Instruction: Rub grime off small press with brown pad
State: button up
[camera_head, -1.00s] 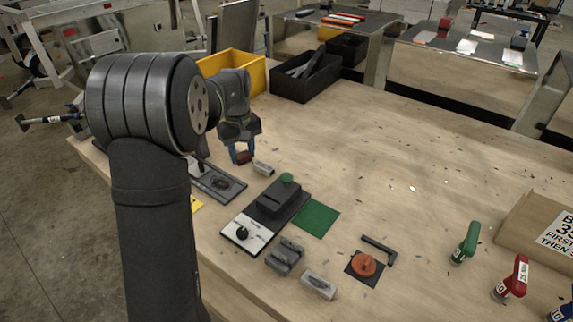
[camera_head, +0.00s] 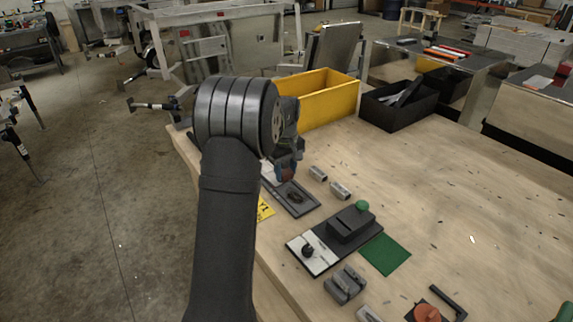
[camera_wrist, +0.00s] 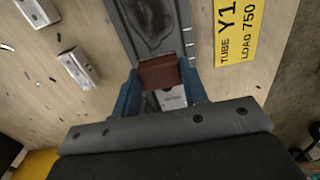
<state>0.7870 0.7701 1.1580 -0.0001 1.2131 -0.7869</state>
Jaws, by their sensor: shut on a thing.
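My gripper (camera_wrist: 162,88) is shut on the brown pad (camera_wrist: 160,74), a small reddish-brown block between the blue fingers. In the head view my gripper (camera_head: 286,172) is low over the far end of a grey plate-like fixture (camera_head: 305,207), which seems to be the small press. In the wrist view the grey fixture (camera_wrist: 185,15) runs under and ahead of the pad. A dark grime patch (camera_wrist: 155,25) lies on its face, just ahead of the pad. I cannot tell whether the pad touches the surface.
Two small metal blocks (camera_head: 318,173) (camera_head: 340,190) lie right of the fixture. A black device with a green knob (camera_head: 350,225) stands nearer, beside a green mat (camera_head: 385,254). A yellow label (camera_head: 265,209) lies left. Yellow (camera_head: 325,100) and black (camera_head: 398,105) bins stand behind.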

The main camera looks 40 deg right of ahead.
aim_at(286, 181)
jog(key=shift+f, duration=1.6)
jog(key=shift+s+f, duration=0.55)
jog(key=shift+c, duration=0.3)
jog(key=shift+s, duration=4.9)
jog(key=shift+w, duration=5.5)
jog(key=shift+r, duration=4.1)
